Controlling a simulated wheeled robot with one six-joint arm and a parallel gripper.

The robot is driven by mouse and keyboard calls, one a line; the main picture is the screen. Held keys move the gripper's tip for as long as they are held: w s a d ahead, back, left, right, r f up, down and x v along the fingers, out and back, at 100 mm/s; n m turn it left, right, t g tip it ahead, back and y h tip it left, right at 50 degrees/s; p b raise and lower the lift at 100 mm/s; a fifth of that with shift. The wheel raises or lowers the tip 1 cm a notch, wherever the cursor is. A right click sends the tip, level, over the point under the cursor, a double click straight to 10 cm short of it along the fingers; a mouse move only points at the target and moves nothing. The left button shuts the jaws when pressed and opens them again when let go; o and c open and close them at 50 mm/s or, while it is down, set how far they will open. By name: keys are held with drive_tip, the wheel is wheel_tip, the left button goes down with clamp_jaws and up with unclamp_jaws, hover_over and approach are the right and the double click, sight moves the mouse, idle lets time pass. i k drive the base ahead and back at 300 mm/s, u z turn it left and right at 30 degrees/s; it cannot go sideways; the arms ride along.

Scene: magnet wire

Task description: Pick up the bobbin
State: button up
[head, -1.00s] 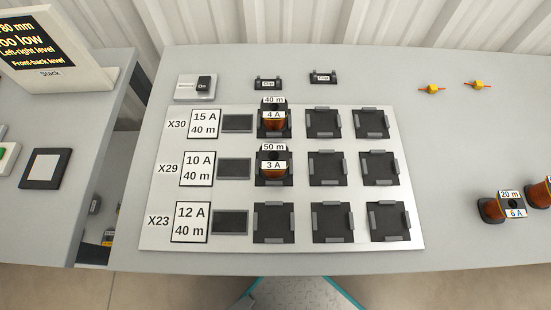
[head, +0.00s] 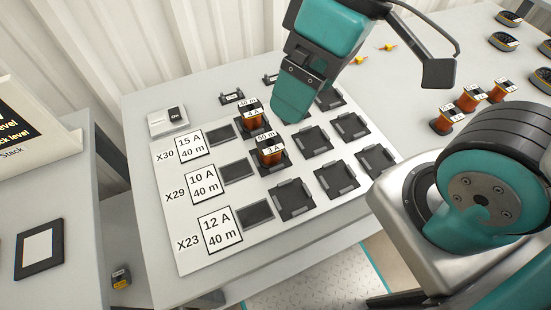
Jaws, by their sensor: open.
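Two copper bobbins sit in the first column of sockets on the white board (head: 262,232). One, the 40 m / 4 A bobbin (head: 251,122), is in the X30 row. The other, the 50 m / 3 A bobbin (head: 271,155), is in the X29 row. Several more bobbins stand on the table at the right, one of them an orange-brown bobbin (head: 445,122). My gripper (head: 290,112) is teal and points down just right of the 40 m bobbin in the picture, apart from it. It holds nothing visible; its fingers overlap in this view, and it hides part of the sockets behind.
The other sockets, such as one in the X23 row (head: 294,200), are empty. A scale-like box (head: 167,120) and small dark holders (head: 232,97) stand behind the board. Yellow parts (head: 388,46) lie at the back. A black-framed pad (head: 39,248) lies on the left table.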

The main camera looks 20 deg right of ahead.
sight(473, 95)
drive_tip(key=z, duration=1.65)
drive_tip(key=k, duration=0.5)
drive_tip(key=z, duration=1.25)
drive_tip(key=i, duration=0.9)
drive_tip(key=u, duration=2.25)
